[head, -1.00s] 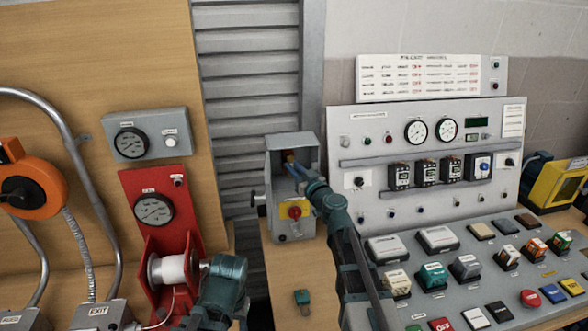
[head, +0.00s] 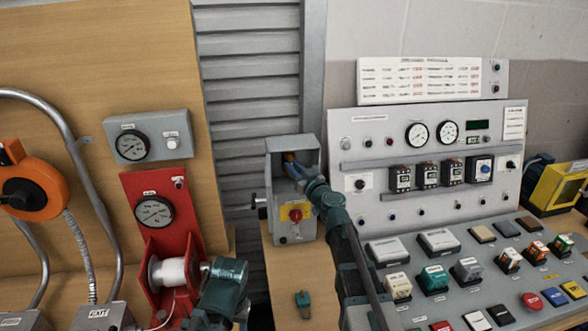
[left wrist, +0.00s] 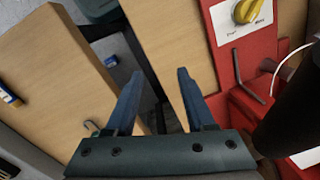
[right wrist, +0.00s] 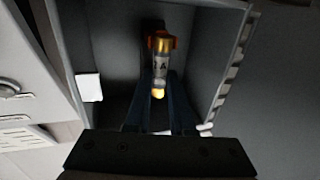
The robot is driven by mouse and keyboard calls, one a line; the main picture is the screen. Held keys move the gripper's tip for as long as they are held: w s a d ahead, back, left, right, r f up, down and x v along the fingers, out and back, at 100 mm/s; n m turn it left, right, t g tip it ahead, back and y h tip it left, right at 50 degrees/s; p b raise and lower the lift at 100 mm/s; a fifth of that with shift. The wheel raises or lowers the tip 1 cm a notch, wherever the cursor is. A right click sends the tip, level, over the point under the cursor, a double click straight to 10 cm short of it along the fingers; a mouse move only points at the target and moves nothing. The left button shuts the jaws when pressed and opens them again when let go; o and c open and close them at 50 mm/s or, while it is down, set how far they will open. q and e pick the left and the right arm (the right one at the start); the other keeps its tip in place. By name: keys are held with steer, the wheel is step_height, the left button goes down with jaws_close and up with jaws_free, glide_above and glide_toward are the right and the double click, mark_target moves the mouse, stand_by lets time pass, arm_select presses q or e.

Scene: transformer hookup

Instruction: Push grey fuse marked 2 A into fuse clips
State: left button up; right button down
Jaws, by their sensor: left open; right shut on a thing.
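The fuse (right wrist: 160,68) is a small grey cylinder with brass-coloured end caps; part of its marking, an "A", shows in the right wrist view. My right gripper (right wrist: 160,88) is shut on it, inside the open grey fuse box (head: 292,143). Its far cap is at an orange-red clip (right wrist: 161,40) at the back of the box; I cannot tell how deep it sits. In the head view my right gripper (head: 292,168) reaches into the box and hides the fuse. My left gripper (left wrist: 158,85) is open and empty, beside the red stand.
A red-and-yellow switch (head: 295,213) is on the box front. The sloped control desk (head: 450,262) with buttons stands to the right. The red gauge stand with a white spool (head: 172,271) is at left.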

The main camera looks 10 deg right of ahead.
steer(key=shift+w, duration=0.55)
steer(key=c, duration=0.7)
jaws_free()
steer(key=shift+s, duration=0.15)
steer(key=s, duration=0.4)
steer(key=shift+s, duration=0.4)
